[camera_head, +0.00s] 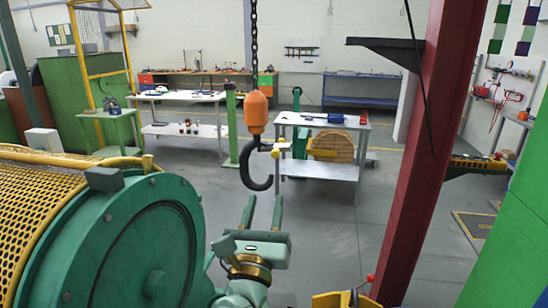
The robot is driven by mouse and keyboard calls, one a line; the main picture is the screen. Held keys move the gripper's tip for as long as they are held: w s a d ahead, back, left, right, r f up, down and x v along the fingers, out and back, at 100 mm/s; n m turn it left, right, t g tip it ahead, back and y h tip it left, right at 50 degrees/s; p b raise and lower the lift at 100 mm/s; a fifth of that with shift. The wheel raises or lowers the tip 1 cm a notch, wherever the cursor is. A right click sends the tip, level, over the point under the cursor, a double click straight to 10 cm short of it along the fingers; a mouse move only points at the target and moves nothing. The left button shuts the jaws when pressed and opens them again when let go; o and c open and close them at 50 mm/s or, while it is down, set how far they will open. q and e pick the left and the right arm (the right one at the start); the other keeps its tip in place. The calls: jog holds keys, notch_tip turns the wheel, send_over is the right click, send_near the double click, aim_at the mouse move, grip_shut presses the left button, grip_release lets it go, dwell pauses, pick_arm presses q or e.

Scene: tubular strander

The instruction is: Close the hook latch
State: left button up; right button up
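A black hook (247,176) hangs below an orange hook block (256,112) on a dark chain, near the middle of the head view. A small pale and yellow piece (275,150) sticks out to the right at the hook's mouth. It looks like the latch standing open, though it overlaps the table behind and its outline is hard to tell. My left gripper (262,207) is below and slightly right of the hook, its two green fingers pointing up and spread apart. Nothing is between them, and they appear apart from the hook. My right gripper is not in view.
A large green drum machine (120,245) with a yellow mesh guard (45,195) fills the lower left. A red steel column (432,140) stands at right. A metal table (325,170) is behind the hook. A yellow part with a red knob (371,278) is at bottom. Grey floor lies clear between.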

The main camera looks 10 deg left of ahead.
aim_at(281, 148)
pick_arm(q)
jog(key=x, duration=1.2)
jog(key=shift+w+p, duration=0.25)
jog(key=shift+p, duration=0.1)
jog(key=shift+r, duration=0.1)
grip_shut()
